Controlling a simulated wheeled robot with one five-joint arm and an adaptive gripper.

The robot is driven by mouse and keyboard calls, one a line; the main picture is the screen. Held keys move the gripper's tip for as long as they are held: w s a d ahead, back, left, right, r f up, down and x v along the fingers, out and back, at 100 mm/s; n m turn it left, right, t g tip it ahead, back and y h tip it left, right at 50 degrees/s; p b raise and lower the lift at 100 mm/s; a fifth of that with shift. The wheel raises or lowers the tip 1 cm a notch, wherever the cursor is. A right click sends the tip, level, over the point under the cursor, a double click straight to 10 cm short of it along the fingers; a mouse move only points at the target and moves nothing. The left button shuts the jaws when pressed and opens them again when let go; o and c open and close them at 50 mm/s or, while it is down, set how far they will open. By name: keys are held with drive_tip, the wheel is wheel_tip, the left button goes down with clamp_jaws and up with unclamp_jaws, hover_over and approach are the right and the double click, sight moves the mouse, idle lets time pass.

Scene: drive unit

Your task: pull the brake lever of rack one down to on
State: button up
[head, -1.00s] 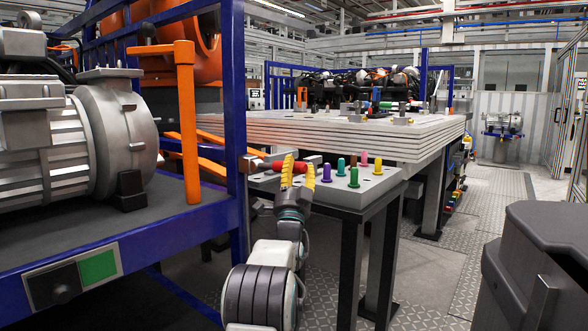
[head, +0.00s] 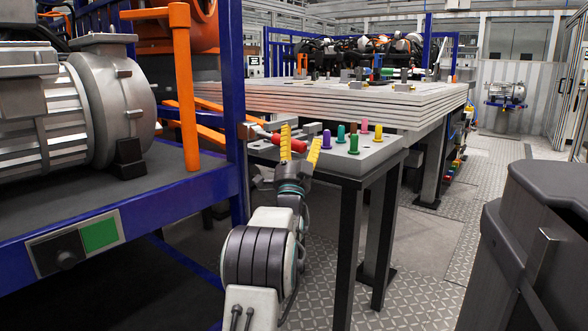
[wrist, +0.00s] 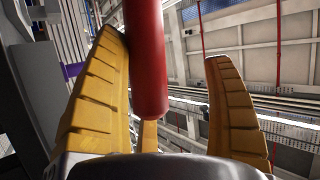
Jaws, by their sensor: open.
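The brake lever is a red cylindrical handle (head: 290,143) on a grey shaft. It sticks out to the right from the blue corner post of the rack (head: 232,110), tilted slightly down toward its tip. My gripper (head: 300,134) is open at the handle, with its yellow fingers pointing up. In the wrist view the red handle (wrist: 148,60) runs down between the two fingers of my gripper (wrist: 166,48). It lies close to the left finger, with a clear gap to the right finger. Whether it touches the left finger I cannot tell.
A grey stand (head: 375,155) with several coloured pegs (head: 354,144) is just right of my gripper. An orange T-shaped post (head: 186,90) and a grey motor (head: 112,90) are on the rack. A dark grey cabinet (head: 555,225) stands at the right front.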

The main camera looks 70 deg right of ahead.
drive_tip(key=v, duration=1)
drive_tip(key=shift+a, duration=0.2)
idle(0.6)
